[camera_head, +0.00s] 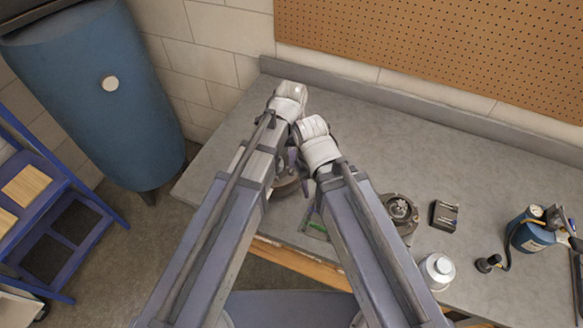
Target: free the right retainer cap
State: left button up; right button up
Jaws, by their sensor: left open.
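My left gripper (293,160) hangs below its pale wrist, between my two arms, and is open. Only a small part of it shows. Below it, a brown round part (288,187) on the bench is largely covered by my arms. I cannot tell whether the gripper touches it. I cannot make out the right retainer cap. My right arm comes in beside the left one, and its gripper is hidden behind its own wrist and forearm.
On the grey bench (480,185) stand a round metal hub (401,212), a small dark tray (444,215), a white-topped can (438,269) and a blue tank (533,230). A green-edged item (314,226) lies between my arms. The bench's back right is clear.

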aim_at(291, 172)
pick_arm(q)
notch_tip(291, 172, down, 7)
jog(key=b, duration=0.6)
jog(key=shift+b, duration=0.3)
pick_arm(e)
notch_tip(291, 172, down, 7)
jog(key=shift+f, duration=0.1)
pick_arm(q)
grip_shut()
